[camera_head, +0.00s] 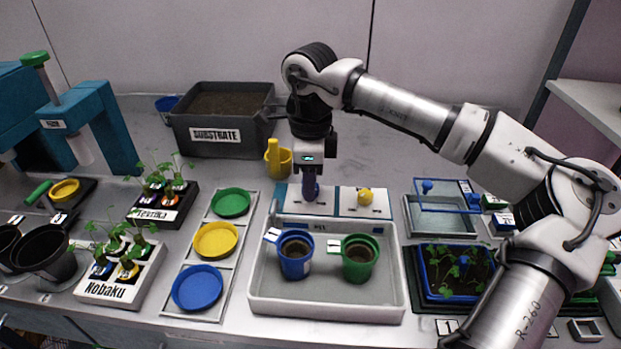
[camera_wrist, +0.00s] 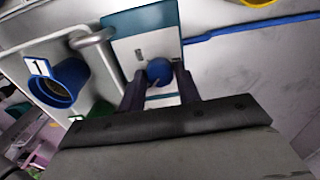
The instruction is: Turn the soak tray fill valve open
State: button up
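The white soak tray (camera_head: 258,291) stands at the front centre and holds a blue pot (camera_head: 295,262) and a green pot (camera_head: 358,262). Behind it is a white and teal panel (camera_head: 337,205) with a yellow knob (camera_head: 366,196) at right. My gripper (camera_head: 311,192) points down at the panel's left part. In the wrist view a round blue knob (camera_wrist: 159,71) on the panel (camera_wrist: 141,37) lies between my fingertips (camera_wrist: 160,84). The fingers stand apart on either side of it; I see no clear contact. Which knob is the fill valve is not marked.
A grey substrate bin (camera_head: 222,137) and a yellow can (camera_head: 278,162) stand behind. Green, yellow and blue dishes (camera_head: 197,288) lie left of the tray. A blue-framed tray (camera_head: 440,220) and a seedling tray (camera_head: 456,270) stand at right, near my arm.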

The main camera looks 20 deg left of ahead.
jog(key=o, duration=0.3)
notch_tip(320, 180, up, 14)
jog(key=shift+f+b, duration=0.1)
jog(key=shift+b, duration=0.2)
dwell(0.6)
